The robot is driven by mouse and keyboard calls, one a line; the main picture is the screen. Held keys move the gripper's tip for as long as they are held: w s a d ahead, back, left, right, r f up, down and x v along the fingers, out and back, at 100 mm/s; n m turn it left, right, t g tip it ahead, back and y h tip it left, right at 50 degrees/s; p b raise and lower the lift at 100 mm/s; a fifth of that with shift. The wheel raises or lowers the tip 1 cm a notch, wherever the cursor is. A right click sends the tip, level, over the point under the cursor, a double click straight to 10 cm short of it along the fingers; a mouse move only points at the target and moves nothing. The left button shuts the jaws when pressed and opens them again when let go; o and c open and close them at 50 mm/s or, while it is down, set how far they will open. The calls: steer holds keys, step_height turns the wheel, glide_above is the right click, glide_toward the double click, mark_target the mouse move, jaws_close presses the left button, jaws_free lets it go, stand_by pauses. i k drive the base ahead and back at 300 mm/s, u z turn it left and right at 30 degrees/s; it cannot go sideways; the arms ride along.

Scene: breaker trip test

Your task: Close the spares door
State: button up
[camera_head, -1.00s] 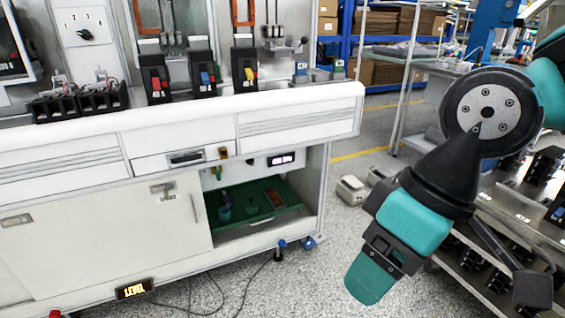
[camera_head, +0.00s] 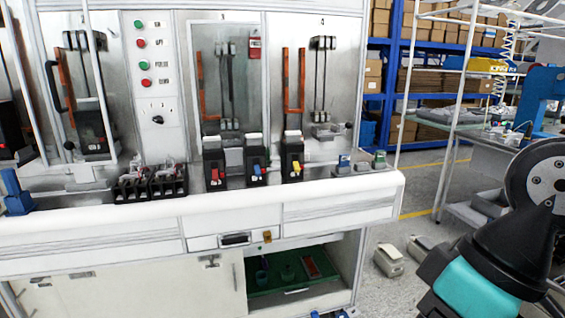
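A white bench cabinet fills the left and centre of the view. A white lower door panel (camera_head: 150,292) covers the left part of its base, with a small latch and label near its top right. I cannot read the label. Right of this panel, the compartment is open and shows a green tray (camera_head: 322,279) with small items in it. The lower part of the panel and compartment is cut off by the bottom edge. My arm shows at the lower right, apart from the cabinet; my gripper is out of view.
A white drawer (camera_head: 235,240) sits above the compartment. Breakers, including one with a yellow toggle (camera_head: 293,160), stand on the white worktop (camera_head: 120,222). Grey boxes (camera_head: 389,260) lie on the floor right of the cabinet. A metal table (camera_head: 500,150) and blue shelving stand behind.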

mark_target(190, 287)
steer(key=k, duration=0.55)
steer(key=u, duration=0.55)
steer(key=i, duration=0.7)
steer(key=u, duration=1.1)
steer(key=i, duration=0.8)
steer(key=u, duration=0.5)
